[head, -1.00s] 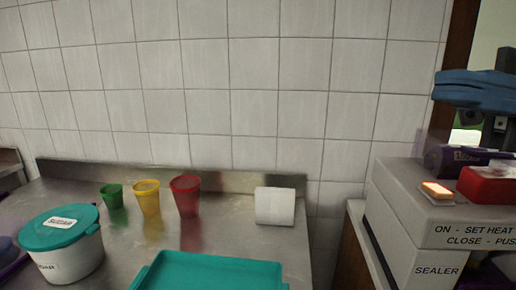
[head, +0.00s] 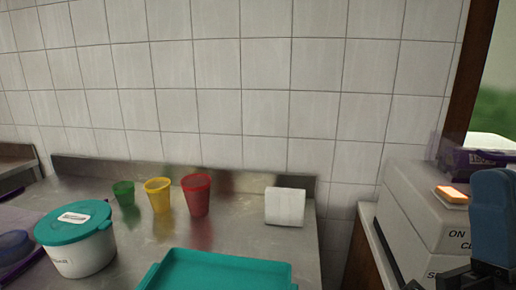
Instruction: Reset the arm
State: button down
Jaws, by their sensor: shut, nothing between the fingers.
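Part of my own arm (head: 493,215), blue with dark parts below it, shows at the lower right edge of the head view. It stands in front of the white sealer (head: 408,210) and hides part of its lettering. The fingers of my gripper cannot be made out in the view. Nothing is seen held by the arm.
A steel counter (head: 130,240) carries a teal-lidded tub (head: 80,255), green (head: 124,194), yellow (head: 158,196) and red (head: 196,195) cups, a white block (head: 285,206) and a teal tray (head: 215,270). A gap separates counter and sealer. A tiled wall (head: 220,80) stands behind.

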jog(key=s+a+f+m+g+h, duration=0.1)
jog(key=s+f+m+g+h, duration=0.25)
jog(key=f, duration=0.55)
jog(key=s+a+f+m+g+h, duration=0.1)
jog(key=s+f+m+g+h, duration=0.15)
jog(key=s+f+g, duration=0.4)
jog(key=s+d+f+n+g+y, duration=0.1)
jog(key=s+f+n+g, duration=0.4)
jog(key=s+f, duration=0.7)
jog(key=shift+d+f+g+y, duration=0.25)
jog(key=shift+d+g+y, duration=0.2)
jog(key=shift+y, duration=0.45)
jog(key=c, duration=1.8)
grip_release()
jog(key=shift+c, duration=0.2)
